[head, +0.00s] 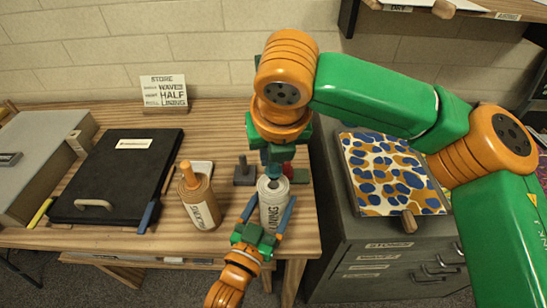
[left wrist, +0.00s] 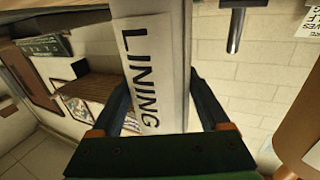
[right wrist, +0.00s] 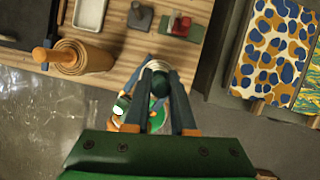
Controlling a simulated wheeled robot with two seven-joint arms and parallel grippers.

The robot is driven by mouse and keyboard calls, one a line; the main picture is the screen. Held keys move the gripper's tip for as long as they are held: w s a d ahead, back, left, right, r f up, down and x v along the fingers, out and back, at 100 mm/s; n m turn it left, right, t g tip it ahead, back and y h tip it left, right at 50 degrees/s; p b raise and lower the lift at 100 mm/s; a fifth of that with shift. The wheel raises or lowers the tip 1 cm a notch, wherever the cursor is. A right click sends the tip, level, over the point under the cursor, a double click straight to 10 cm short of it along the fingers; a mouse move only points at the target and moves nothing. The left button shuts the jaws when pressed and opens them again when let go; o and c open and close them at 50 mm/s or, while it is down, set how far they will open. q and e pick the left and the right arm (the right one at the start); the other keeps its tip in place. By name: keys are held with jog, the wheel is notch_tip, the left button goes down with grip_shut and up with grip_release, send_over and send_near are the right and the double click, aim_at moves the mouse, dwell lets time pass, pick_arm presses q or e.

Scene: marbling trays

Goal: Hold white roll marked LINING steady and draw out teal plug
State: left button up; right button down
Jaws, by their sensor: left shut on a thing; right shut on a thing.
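The white roll marked LINING (head: 271,212) stands upright near the table's front edge. My left gripper (head: 266,218) is shut around its sides, and the left wrist view shows the roll (left wrist: 155,60) between both fingers. The teal plug (head: 273,171) is at the roll's open top. My right gripper (head: 274,166) comes down from above and is shut on it. In the right wrist view the dark teal plug (right wrist: 160,84) sits between the fingertips, with the pale roll rim behind. The fingers hide how deep the plug sits.
A brown roll with an orange plug (head: 199,203) stands to the left. A black lidded tray (head: 115,165), a white dish (head: 202,168), a grey stamp (head: 244,177) and a red block (right wrist: 184,28) are nearby. A cabinet with a patterned sheet (head: 390,175) stands right.

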pick_arm(q)
jog(key=o, duration=1.4)
